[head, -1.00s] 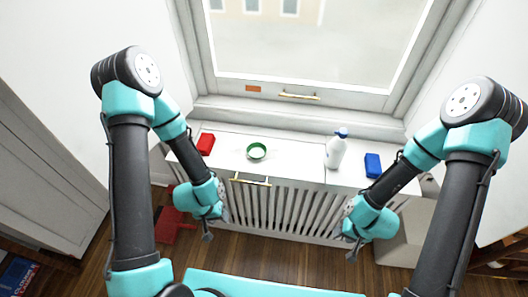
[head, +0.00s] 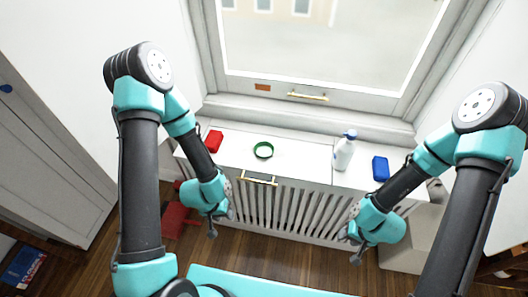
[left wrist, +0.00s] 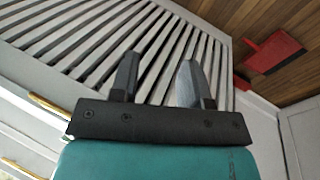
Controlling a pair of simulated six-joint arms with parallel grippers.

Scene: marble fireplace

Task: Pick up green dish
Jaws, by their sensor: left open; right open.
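The green dish (head: 264,150) is a small round dish with a green rim. It sits on the white window ledge, left of the middle in the head view. My left gripper (head: 213,231) hangs below and in front of the ledge, lower left of the dish and apart from it. In the left wrist view its two dark fingers (left wrist: 158,82) are spread with nothing between them, and the dish does not show. My right gripper (head: 356,257) is in front of the ledge at the lower right, far from the dish, with no object seen in it.
On the white ledge (head: 300,165) stand a red block (head: 214,141) left of the dish, a white bottle with a blue cap (head: 344,152) and a blue block (head: 380,168) to the right. A slatted grille (head: 290,205) fronts the ledge. A red object (head: 178,219) lies on the floor.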

